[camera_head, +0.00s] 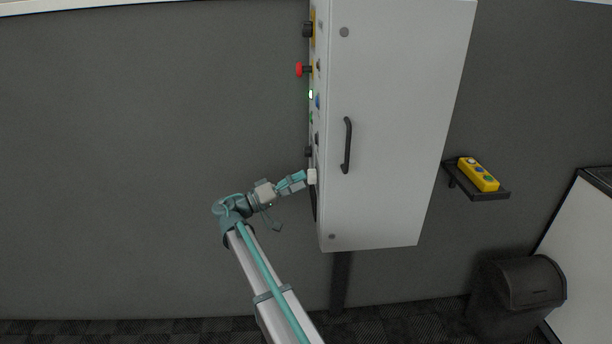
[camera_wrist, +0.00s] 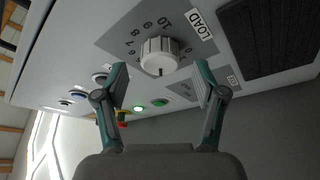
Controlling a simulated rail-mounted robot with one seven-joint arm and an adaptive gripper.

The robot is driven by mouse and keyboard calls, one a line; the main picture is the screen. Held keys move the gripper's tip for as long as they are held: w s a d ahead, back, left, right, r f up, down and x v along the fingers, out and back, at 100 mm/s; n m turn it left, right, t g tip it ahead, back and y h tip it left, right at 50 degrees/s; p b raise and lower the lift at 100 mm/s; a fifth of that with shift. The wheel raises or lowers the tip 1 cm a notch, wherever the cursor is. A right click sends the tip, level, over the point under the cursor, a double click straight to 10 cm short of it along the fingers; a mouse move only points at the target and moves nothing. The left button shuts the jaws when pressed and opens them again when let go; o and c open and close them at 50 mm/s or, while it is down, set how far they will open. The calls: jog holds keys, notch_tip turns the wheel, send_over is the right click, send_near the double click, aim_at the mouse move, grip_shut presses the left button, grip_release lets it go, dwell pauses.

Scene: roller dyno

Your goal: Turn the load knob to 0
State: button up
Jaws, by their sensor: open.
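The load knob (camera_wrist: 159,56) is a white ribbed dial on a grey scale plate, with a LOAD label (camera_wrist: 201,25) beside it. Numbers from 6 to 10 show at its left and top, and a 0 shows at its right. A small dark mark is on the knob's lower side; I cannot tell which number it points to. My gripper (camera_wrist: 161,80) is open, with one finger on each side of the knob in the picture and apart from it. In the head view my gripper (camera_head: 303,178) is at the cabinet's left side, close to the white knob (camera_head: 312,176).
The grey cabinet (camera_head: 385,120) carries a red button (camera_head: 299,69) and several other controls above the knob. A dark vent (camera_wrist: 268,38) is beside the LOAD label. A yellow pushbutton box (camera_head: 478,175) rests on a shelf at right. The wall left of the cabinet is clear.

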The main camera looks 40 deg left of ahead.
jog(key=shift+x, duration=1.25)
jog(key=shift+c, duration=0.3)
jog(key=c, duration=1.1)
